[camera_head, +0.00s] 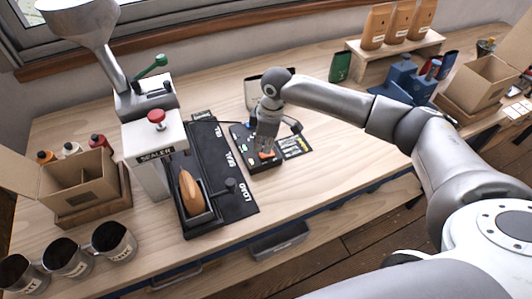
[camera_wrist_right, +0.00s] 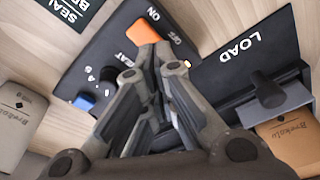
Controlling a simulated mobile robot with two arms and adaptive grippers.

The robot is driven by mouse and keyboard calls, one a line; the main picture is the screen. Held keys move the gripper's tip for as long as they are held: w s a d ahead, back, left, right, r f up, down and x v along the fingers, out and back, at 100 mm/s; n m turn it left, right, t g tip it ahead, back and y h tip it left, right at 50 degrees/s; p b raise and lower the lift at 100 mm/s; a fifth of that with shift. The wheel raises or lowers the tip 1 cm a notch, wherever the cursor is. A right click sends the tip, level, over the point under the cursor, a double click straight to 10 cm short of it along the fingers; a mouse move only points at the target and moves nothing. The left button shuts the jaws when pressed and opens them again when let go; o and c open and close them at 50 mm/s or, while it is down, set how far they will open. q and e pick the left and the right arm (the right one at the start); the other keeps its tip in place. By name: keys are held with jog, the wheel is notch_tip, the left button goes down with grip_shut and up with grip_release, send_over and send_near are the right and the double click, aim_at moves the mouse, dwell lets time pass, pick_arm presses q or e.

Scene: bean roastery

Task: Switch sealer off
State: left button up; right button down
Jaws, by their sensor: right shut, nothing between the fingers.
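The sealer (camera_head: 165,140) is a white machine with a red knob on top, standing left of centre. Its black control panel (camera_head: 243,140) lies to the right and also shows in the wrist view (camera_wrist_right: 85,65). My left gripper is not in view.
A blue button (camera_wrist_right: 84,101) sits on the panel. An open cardboard box (camera_head: 80,178) and metal cups (camera_head: 115,241) stand left. A blue device (camera_head: 404,80) stands right. Bare tabletop (camera_head: 330,165) lies right of the panel.

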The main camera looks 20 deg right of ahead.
aim_at(263, 155)
jog(key=shift+f, duration=0.45)
dwell(0.6)
jog(key=shift+s+f+b, duration=0.1)
jog(key=shift+f+b, duration=0.3)
jog(key=shift+f, duration=0.3)
dwell(0.3)
jog(key=shift+r+p, duration=0.7)
jog(key=shift+p, duration=0.25)
notch_tip(263, 155, up, 6)
jog(key=p, duration=0.6)
jog(key=shift+f, duration=0.15)
jog(key=shift+f, duration=0.1)
